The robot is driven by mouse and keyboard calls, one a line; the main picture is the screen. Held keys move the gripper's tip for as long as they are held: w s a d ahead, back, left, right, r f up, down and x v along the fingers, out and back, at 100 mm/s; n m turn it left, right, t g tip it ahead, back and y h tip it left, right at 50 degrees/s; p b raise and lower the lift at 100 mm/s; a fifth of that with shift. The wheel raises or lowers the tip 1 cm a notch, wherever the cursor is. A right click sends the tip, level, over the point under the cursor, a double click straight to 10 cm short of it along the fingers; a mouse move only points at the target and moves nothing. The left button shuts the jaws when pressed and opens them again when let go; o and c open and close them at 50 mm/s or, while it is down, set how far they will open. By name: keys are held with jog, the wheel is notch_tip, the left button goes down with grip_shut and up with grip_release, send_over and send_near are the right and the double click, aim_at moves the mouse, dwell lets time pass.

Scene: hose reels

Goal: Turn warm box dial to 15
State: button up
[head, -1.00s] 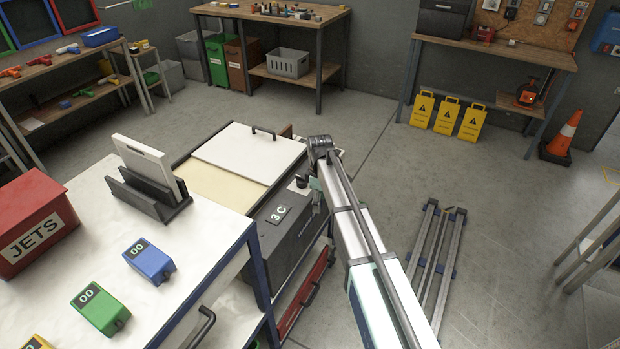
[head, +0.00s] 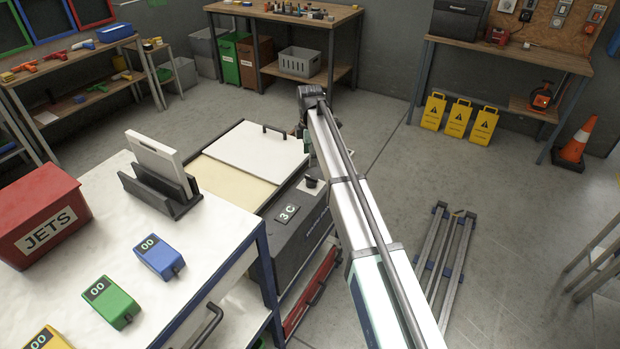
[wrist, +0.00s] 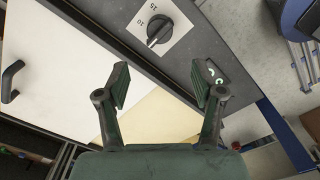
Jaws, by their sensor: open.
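The warm box (head: 290,247) is a dark grey case with a white sliding lid (head: 252,149) and a "3C" display (head: 287,213). Its black dial (head: 311,182) sits on the top near the display. In the wrist view the dial (wrist: 158,30) sits on a pale plate marked with 15 and 10; I cannot tell its exact setting. My gripper (wrist: 161,84) is open and empty. Its fingers are apart from the dial, which lies ahead beyond the fingertips. In the head view my arm largely hides the gripper.
A white-topped bench (head: 220,240) stands left of the box, with a red JETS box (head: 42,215), blue (head: 158,258) and green (head: 110,302) timers, and a rack (head: 160,185). Metal rails (head: 445,260) lie on the floor at right.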

aim_at(310, 177)
notch_tip(310, 177, down, 11)
jog(key=shift+f+p, duration=0.2)
jog(key=shift+p, duration=1)
jog(key=c, duration=1.1)
